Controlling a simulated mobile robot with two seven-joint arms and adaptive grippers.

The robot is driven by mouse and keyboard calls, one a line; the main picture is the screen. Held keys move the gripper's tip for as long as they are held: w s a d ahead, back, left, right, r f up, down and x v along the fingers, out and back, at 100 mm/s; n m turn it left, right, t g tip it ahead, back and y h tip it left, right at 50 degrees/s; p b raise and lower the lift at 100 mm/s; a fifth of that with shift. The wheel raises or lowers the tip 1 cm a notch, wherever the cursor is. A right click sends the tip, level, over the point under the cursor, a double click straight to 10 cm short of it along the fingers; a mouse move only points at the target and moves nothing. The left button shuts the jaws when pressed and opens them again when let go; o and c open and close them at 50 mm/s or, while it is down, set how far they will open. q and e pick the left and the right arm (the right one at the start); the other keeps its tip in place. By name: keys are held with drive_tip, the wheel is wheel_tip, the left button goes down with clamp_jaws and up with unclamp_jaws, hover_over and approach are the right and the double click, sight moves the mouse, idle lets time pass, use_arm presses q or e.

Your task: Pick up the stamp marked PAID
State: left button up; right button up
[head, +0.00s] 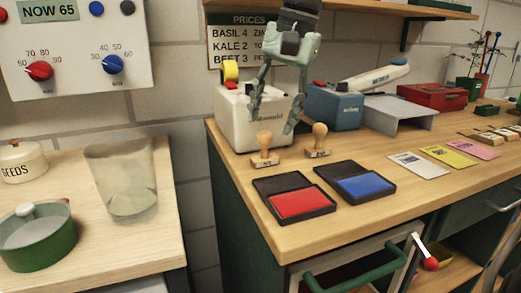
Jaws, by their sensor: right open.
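Two stamps with wooden knob handles stand upright on the wooden counter (400,185). The left stamp (264,152) is behind the red ink pad (298,203). The right stamp (317,143) is behind the blue ink pad (366,184). Each has a small label on its front, too small to read, so I cannot tell which is marked PAID. My right gripper (273,121) points down with its fingers spread, open and empty. In the picture its fingertips are just above the left stamp's knob, apparently not touching it. My left gripper is not in view.
A white machine (232,120) with a yellow roll and a blue machine (335,107) stand behind the stamps. Coloured cards (447,155) lie to the right. A gap separates the counter from the left table, which holds a clear container (122,180) and a green pot (38,240).

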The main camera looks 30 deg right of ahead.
sight(265, 149)
drive_tip(key=x, duration=0.5)
drive_tip(key=shift+w+a+f, duration=0.1)
drive_tip(key=shift+w+f, duration=0.05)
drive_tip(key=shift+f, duration=0.05)
clamp_jaws()
wheel_tip(265, 149, up, 10)
drive_tip(key=shift+r+p, duration=0.1)
drive_tip(key=shift+p, duration=0.2)
drive_tip(key=c, duration=0.7)
unclamp_jaws()
drive_tip(key=c, duration=0.4)
drive_tip(key=shift+c, duration=0.2)
